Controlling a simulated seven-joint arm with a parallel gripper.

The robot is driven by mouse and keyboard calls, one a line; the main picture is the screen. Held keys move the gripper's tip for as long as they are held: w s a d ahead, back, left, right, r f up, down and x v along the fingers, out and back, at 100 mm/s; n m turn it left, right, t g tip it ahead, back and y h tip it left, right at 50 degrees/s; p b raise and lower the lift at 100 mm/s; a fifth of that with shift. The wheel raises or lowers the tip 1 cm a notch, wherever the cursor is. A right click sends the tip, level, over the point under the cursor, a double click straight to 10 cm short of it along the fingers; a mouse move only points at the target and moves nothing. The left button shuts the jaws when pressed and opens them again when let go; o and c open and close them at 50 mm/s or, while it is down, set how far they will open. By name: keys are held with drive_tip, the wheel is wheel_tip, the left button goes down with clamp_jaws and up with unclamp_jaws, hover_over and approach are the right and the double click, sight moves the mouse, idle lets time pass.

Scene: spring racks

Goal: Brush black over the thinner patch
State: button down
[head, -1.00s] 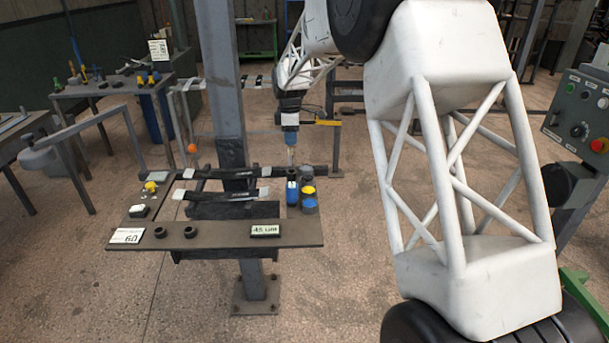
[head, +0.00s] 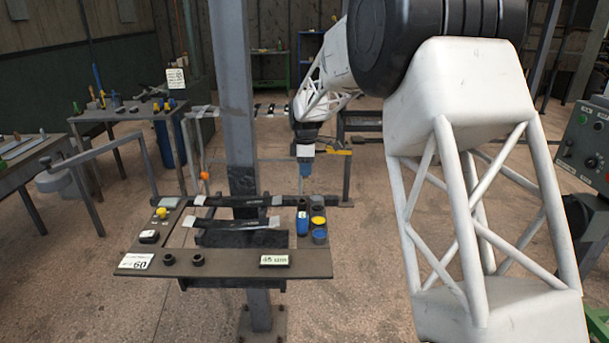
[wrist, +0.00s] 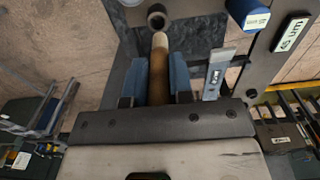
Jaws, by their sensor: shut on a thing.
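My gripper (head: 305,172) hangs above the back right of the rack. In the wrist view its blue fingers (wrist: 160,85) are shut on a wooden handle (wrist: 158,70) with a pale end, which I take for the brush. In the head view its thin lower part (head: 304,186) points down behind the blue pot (head: 302,217). Two dark bars with silvery ends lie across the rack, a back bar (head: 237,201) and a front bar (head: 245,225). I cannot tell which patch is thinner. A small display (head: 274,260) reads 45 µm. The bristles are not clear.
A steel post (head: 237,100) rises behind the bars.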

drive_tip(key=s+d, duration=0.2)
drive_tip(key=d, duration=0.1)
drive_tip(key=s+d, duration=0.1)
drive_tip(key=shift+d+f, duration=0.15)
drive_tip(key=shift+f, duration=0.2)
drive_tip(key=shift+f, duration=2.8)
drive_tip(key=shift+f, duration=0.65)
idle(1.1)
drive_tip(key=shift+r, duration=0.1)
wheel_tip(320, 180, up, 7)
idle(1.2)
drive_tip(key=shift+w, duration=0.1)
idle(0.4)
